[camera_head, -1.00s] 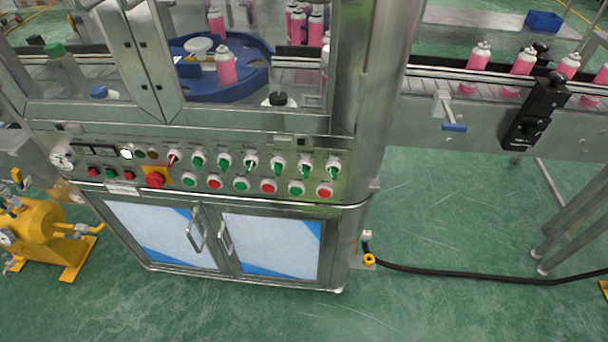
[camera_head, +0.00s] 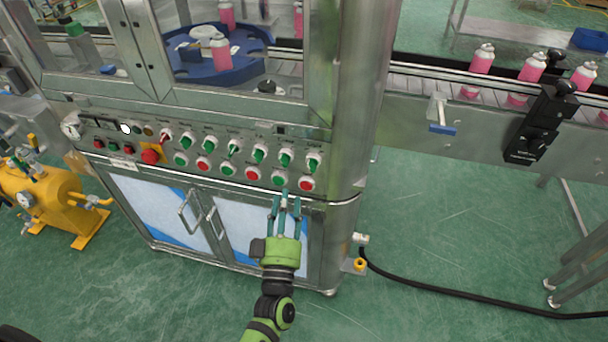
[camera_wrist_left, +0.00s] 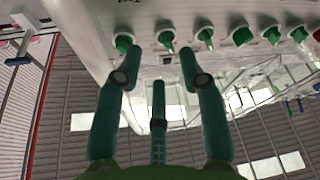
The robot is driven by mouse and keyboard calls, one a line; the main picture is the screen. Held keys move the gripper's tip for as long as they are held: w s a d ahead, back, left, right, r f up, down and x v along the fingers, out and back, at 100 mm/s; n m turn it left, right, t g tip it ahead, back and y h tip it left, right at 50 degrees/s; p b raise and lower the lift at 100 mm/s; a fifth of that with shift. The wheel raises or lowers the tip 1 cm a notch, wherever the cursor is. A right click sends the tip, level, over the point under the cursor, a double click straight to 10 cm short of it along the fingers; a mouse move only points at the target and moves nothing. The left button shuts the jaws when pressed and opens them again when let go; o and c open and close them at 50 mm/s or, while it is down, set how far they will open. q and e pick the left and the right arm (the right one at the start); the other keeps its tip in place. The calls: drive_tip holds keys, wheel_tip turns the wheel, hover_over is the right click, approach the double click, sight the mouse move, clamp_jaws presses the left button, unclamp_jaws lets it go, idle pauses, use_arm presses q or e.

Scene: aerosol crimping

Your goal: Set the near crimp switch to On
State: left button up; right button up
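The control panel (camera_head: 225,167) has an upper row of rotary switches: a red-handled one (camera_head: 165,136) at the left, then several green-handled ones up to the rightmost (camera_head: 313,162). Their labels are too small to read, so I cannot tell which is the near crimp switch. My left gripper (camera_head: 284,200) is open and empty, just below the panel's right end, fingers pointing up toward it. In the left wrist view the gripper (camera_wrist_left: 160,62) has its fingers spread, with several green knobs (camera_wrist_left: 166,40) beyond the tips. No contact with a switch is visible. My right gripper is out of view.
Green and red push buttons (camera_head: 306,184) line the panel below the switches, with a large red button (camera_head: 151,156) at the left. A steel post (camera_head: 357,110) stands right of the panel. A black cable (camera_head: 450,300) crosses open green floor at the right.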

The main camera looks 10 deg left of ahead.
sight(285, 164)
use_arm(q)
drive_tip(key=shift+n+y, duration=0.4)
drive_tip(key=w+r, duration=0.1)
drive_tip(key=w, duration=0.1)
drive_tip(key=w+a+r, duration=0.1)
drive_tip(key=w+r+p, duration=0.1)
drive_tip(key=w, duration=0.1)
drive_tip(key=shift+w+a+r, duration=0.3)
drive_tip(key=shift+a+r, duration=0.05)
drive_tip(key=shift+r, duration=0.05)
drive_tip(key=shift+w+r, duration=0.1)
drive_tip(key=shift+w, duration=0.35)
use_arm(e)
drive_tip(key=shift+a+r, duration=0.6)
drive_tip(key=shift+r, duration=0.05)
use_arm(q)
clamp_jaws()
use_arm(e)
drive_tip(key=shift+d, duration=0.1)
